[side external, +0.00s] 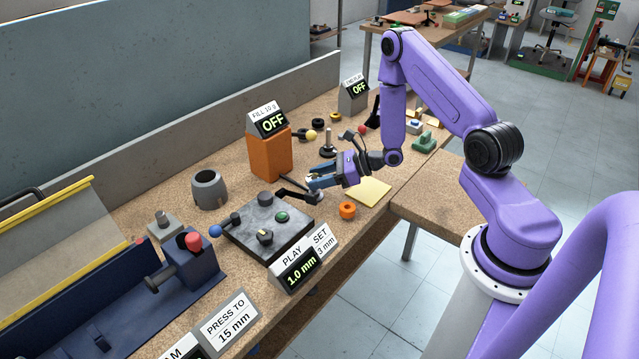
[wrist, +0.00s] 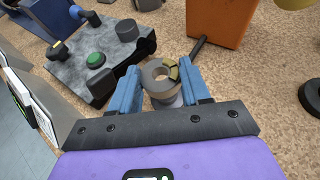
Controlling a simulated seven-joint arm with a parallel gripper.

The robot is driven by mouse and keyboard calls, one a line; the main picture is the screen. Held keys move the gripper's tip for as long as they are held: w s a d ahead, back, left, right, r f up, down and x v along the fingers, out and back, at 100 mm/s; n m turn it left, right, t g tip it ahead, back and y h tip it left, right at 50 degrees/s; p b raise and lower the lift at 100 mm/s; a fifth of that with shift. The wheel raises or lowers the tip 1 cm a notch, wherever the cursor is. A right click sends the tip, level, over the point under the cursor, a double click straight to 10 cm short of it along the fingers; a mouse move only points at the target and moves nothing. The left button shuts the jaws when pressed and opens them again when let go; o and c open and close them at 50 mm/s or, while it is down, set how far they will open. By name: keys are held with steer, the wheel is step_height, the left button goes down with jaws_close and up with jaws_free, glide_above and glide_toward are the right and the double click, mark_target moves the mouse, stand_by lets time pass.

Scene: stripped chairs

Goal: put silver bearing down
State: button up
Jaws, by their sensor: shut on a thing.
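The silver bearing (wrist: 153,83) is a grey ring with a round hole and a brass-coloured patch on its rim. It sits between the blue fingertips of my gripper (wrist: 161,86), which is shut on it. In the side view my gripper (side external: 314,184) is low over the bench, just right of the dark grey fixture plate (side external: 246,233) and left of the yellow pad (side external: 370,191). The fingers largely hide the bearing there. I cannot tell whether its underside touches the bench.
An orange block (side external: 270,155) with an "OFF" display stands behind my gripper. A black lever reaches from the fixture plate toward the fingers. The "PLAY 1.0 mm" display (side external: 300,271) stands at the bench's front edge. The yellow pad is bare.

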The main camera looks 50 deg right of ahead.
step_height(320, 180, up, 6)
steer(key=shift+r, duration=0.1)
steer(key=shift+s+a+r, duration=0.15)
steer(key=shift+a+r, duration=0.05)
steer(key=shift+r, duration=0.55)
steer(key=s+a+r+n+g+y, duration=0.3)
steer(key=s+a+r, duration=0.2)
steer(key=s+a, duration=0.15)
steer(key=w+d+f+m+t+h, duration=0.1)
steer(key=w+d, duration=0.1)
steer(key=w+d+f+m+t+h, duration=0.1)
steer(key=w+d+f, duration=0.1)
steer(key=w+d+f+m+t, duration=0.1)
steer(key=w+d+f, duration=0.1)
steer(key=d, duration=0.1)
steer(key=shift+w+f+h, duration=0.2)
steer(key=shift+w+h, duration=0.2)
steer(key=shift+f, duration=4.8)
steer(key=shift+f, duration=0.15)
steer(key=o, duration=1.1)
